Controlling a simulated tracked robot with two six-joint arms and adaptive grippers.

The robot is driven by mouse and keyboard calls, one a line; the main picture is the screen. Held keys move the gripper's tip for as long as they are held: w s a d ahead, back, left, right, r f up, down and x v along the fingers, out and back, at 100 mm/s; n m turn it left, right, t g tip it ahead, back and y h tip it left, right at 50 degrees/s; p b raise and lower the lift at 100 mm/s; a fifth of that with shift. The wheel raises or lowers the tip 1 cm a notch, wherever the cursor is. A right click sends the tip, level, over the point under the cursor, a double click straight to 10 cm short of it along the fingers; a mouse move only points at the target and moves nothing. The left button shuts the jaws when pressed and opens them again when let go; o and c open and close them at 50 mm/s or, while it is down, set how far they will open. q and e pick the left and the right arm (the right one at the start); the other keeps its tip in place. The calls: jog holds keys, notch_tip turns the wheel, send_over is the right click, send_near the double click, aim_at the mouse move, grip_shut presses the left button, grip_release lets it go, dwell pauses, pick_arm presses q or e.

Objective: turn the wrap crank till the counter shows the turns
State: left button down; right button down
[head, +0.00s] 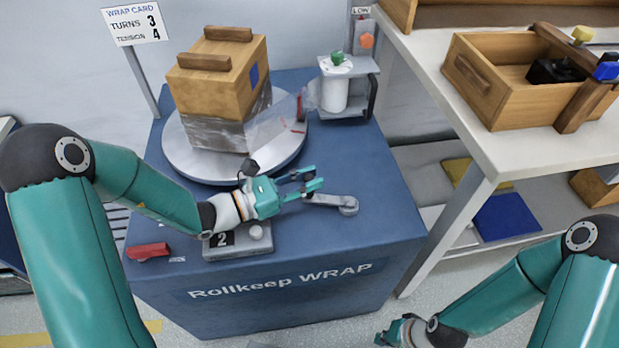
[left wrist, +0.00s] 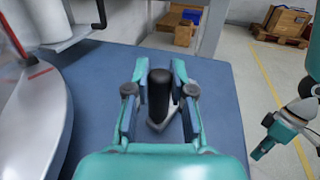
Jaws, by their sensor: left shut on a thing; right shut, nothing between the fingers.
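The wrap crank (head: 345,204) is a grey arm on the blue machine top, right of the counter. Its upright black handle (left wrist: 160,95) stands between the fingers of my left gripper (head: 306,182), which is shut on it. The counter (head: 222,239) at the front of the machine reads 2. The wrap card (head: 134,25) at the back left reads turns 3, tension 4. A wooden crate (head: 217,75), its lower part wrapped in clear film, sits on the round turntable (head: 185,165). My right gripper (head: 396,332) is shut and empty, low in front of the machine.
A white film roll (head: 334,95) stands in its holder right of the turntable, with film running to the crate. A red object (head: 148,251) lies at the machine's front left. A white table (head: 520,150) with an open wooden box (head: 490,95) stands at right.

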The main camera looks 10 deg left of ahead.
pick_arm(q)
jog(key=shift+s+d, duration=0.1)
jog(key=shift+s, duration=0.2)
jog(key=c, duration=1.3)
grip_release()
jog(key=shift+c, duration=0.2)
jog(key=o, duration=0.4)
jog(key=shift+w, duration=0.2)
jog(key=shift+c, duration=0.2)
jog(key=v, duration=1.2)
